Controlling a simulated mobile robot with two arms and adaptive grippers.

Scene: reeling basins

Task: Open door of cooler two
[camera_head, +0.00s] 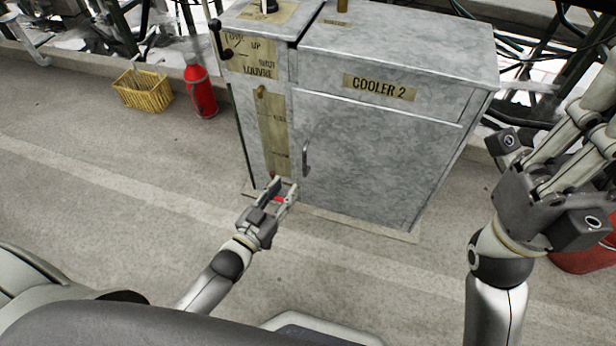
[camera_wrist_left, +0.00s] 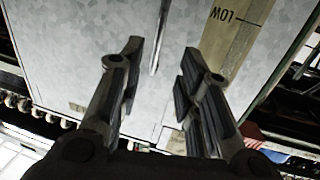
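Cooler two is a grey mottled metal cabinet labelled "COOLER 2" (camera_head: 381,86). Its door (camera_head: 370,165) is the front panel below the label and looks closed. A curved door handle (camera_head: 307,158) stands at the door's left edge. My left gripper (camera_head: 284,189) is open, just below and left of the handle. In the left wrist view its two fingers (camera_wrist_left: 162,85) are apart with nothing between the tips. A pale narrow bar (camera_wrist_left: 158,40), seemingly the handle, shows beyond them. My right gripper (camera_head: 603,100) is raised at the right, partly cut off by the frame.
Left of the door, a narrow column has a tape scale (camera_head: 274,130) and a black crank (camera_head: 219,40). A red flask (camera_head: 200,88) and a yellow basket (camera_head: 143,90) stand on the floor at left. A red object (camera_head: 585,261) is behind my right arm. Floor before the cabinet is clear.

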